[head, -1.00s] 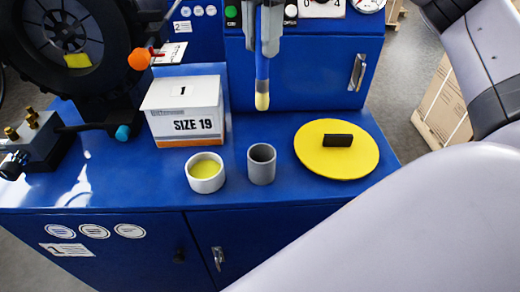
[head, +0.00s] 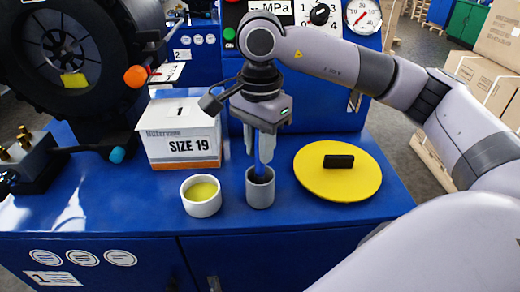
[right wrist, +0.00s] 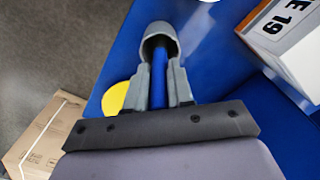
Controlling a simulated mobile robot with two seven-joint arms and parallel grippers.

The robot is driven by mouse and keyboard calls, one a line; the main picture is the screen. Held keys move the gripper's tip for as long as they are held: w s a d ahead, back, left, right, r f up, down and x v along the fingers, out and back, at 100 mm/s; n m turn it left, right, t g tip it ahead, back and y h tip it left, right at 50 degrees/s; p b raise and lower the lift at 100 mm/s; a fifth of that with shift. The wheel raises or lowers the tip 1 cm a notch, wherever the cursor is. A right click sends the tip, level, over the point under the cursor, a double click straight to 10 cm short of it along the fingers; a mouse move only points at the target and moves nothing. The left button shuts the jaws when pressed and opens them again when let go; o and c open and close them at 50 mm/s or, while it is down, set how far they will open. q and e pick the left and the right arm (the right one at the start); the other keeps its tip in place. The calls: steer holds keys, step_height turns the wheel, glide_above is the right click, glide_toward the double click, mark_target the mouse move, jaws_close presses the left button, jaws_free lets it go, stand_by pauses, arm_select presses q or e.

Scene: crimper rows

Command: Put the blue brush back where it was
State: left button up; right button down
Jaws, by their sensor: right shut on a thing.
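The blue brush (head: 264,155) is upright, with its lower end inside the grey cup (head: 260,190) on the blue cabinet top. My right gripper (head: 262,150) is above the cup and shut on the brush handle. In the right wrist view, the brush (right wrist: 158,80) runs between the fingers (right wrist: 160,90) into the mouth of the grey cup (right wrist: 158,38). The brush tip is hidden inside the cup. My left gripper is not in view.
A white cup of yellow paste (head: 201,207) stands just left of the grey cup. A yellow disc with a black handle (head: 320,182) lies to the right. A SIZE 19 box (head: 180,150) and a black wheel (head: 55,75) stand at the left.

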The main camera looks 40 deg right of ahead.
steer(key=shift+f, duration=0.75)
steer(key=c, duration=1)
jaws_free()
step_height(320, 180, up, 12)
steer(key=shift+r+p, duration=0.1)
steer(key=shift+p, duration=0.35)
